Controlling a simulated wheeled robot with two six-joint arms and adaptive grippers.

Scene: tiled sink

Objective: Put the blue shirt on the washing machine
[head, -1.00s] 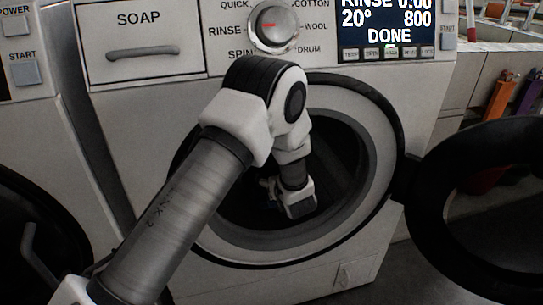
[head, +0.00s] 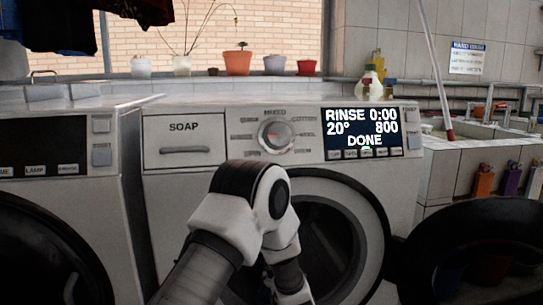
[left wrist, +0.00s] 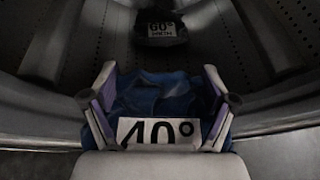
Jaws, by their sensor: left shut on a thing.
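The washing machine (head: 170,190) stands in front of me with its round door open to the right; its display reads DONE. My left arm reaches to the door opening in the head view, where its gripper is below the picture or hidden. In the left wrist view my left gripper (left wrist: 160,105) is shut on the blue shirt (left wrist: 155,90), which carries a "40°" label, inside or at the mouth of the drum. A dark item with a "60°" label (left wrist: 160,30) lies deeper in the drum. My right gripper is not in view.
The machine top (head: 240,93) looks clear. Behind it, flower pots (head: 238,62) stand on the sill and a bottle (head: 372,82) stands at the back right. The open door (head: 410,250) juts out to the right. Dark cloth (head: 60,22) hangs at upper left.

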